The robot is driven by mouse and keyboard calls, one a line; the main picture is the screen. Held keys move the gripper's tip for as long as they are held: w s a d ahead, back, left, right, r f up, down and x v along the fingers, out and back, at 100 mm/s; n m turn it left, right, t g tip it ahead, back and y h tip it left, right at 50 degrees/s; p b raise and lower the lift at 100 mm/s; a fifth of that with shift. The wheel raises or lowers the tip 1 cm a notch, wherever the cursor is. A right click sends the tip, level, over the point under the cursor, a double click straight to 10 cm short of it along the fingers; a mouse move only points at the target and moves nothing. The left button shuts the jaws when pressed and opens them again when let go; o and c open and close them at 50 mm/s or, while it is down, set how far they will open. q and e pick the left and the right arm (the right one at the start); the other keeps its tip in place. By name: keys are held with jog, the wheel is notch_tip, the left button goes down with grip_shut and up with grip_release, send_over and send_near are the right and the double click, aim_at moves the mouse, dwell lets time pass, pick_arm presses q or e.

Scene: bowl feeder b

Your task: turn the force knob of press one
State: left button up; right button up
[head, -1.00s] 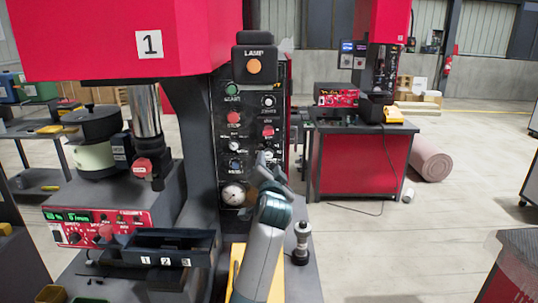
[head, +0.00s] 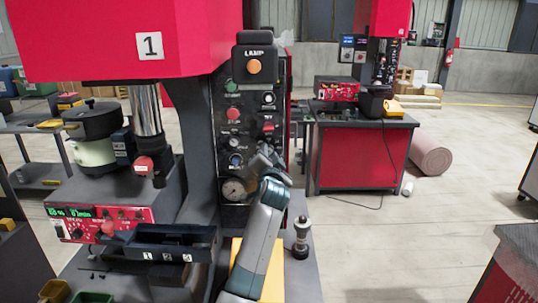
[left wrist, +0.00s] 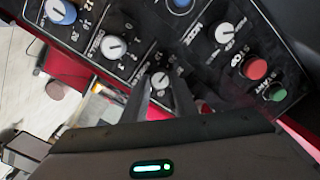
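Press one (head: 95,40) is red with a "1" label. Its dark control panel (head: 250,115) carries several knobs and buttons. My left gripper (head: 264,156) is in front of the panel's lower right part and hides some controls there. In the left wrist view its two fingers (left wrist: 163,90) stand apart, pointing at the panel. A small white-faced knob (left wrist: 160,80) shows between the fingertips; I cannot tell whether they touch it. Other white knobs (left wrist: 113,47) and a blue knob (left wrist: 62,12) show beside it. The labels are too small to tell which is the force knob. My right gripper is out of view.
A lamp box (head: 255,66) tops the panel, and a round gauge (head: 234,190) sits low on it. A dark numbered bin (head: 165,246) stands at the press's front left. Open floor lies further right.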

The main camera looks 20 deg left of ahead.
pick_arm(q)
jog(key=shift+m, duration=0.3)
jog(key=shift+f+m+t+h+p, duration=0.1)
jog(key=shift+m+t+h+p, duration=0.1)
jog(key=shift+m+p, duration=3.45)
jog(key=shift+f+m+t+h+p, duration=0.15)
jog(key=shift+m+p, duration=1.75)
jog(key=shift+m, duration=3.35)
jog(key=o, duration=1.1)
jog(key=shift+r, duration=0.1)
jog(key=shift+c, duration=0.2)
jog(key=shift+s, duration=0.15)
